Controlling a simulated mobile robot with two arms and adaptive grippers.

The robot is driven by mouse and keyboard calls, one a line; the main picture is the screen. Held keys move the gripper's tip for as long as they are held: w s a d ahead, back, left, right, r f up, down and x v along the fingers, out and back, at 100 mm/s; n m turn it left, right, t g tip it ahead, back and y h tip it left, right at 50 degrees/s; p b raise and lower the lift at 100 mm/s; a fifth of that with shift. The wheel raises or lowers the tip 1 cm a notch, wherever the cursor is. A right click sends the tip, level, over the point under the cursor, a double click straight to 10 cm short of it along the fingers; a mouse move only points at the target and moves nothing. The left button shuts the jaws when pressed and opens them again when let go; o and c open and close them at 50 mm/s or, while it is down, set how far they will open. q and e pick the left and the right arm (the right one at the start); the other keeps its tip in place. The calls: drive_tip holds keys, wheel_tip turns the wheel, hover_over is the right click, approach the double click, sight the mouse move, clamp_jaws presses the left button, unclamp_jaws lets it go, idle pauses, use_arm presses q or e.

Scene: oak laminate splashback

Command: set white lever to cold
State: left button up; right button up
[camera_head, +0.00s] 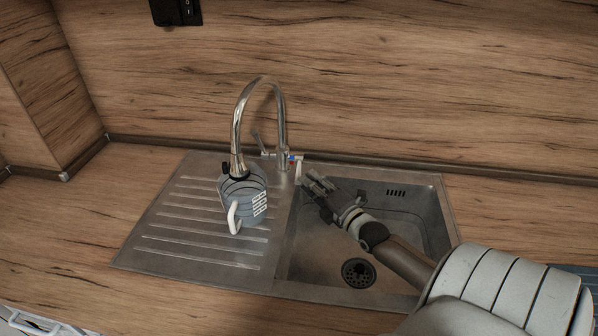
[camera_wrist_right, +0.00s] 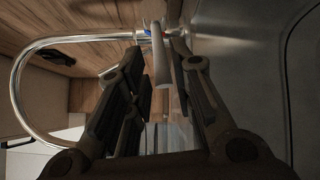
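The white lever (camera_head: 299,171) hangs down from the right side of the chrome tap (camera_head: 282,125), just below a red and blue mark (camera_head: 294,157). In the right wrist view the white lever (camera_wrist_right: 162,68) shows between the fingers, near their tips, with the red and blue mark at its top. My right gripper (camera_head: 314,184) reaches over the sink from the right, its tips close to the lever. In the right wrist view its fingers (camera_wrist_right: 164,84) stand apart. I cannot tell whether either finger touches the lever. My left gripper is not in view.
A grey container with a white handle (camera_head: 235,217) stands on the drainboard (camera_head: 187,232), below the spout. The sink basin (camera_head: 322,246) lies under my right arm. A second, grey lever (camera_head: 257,140) shows left of the tap. The wooden splashback (camera_head: 400,80) rises close behind.

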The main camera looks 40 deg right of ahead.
sight(299, 170)
drive_tip(key=shift+w+d, duration=0.15)
drive_tip(key=shift+w, duration=1.35)
drive_tip(key=shift+w+d, duration=0.15)
drive_tip(key=shift+w, duration=1.35)
clamp_jaws()
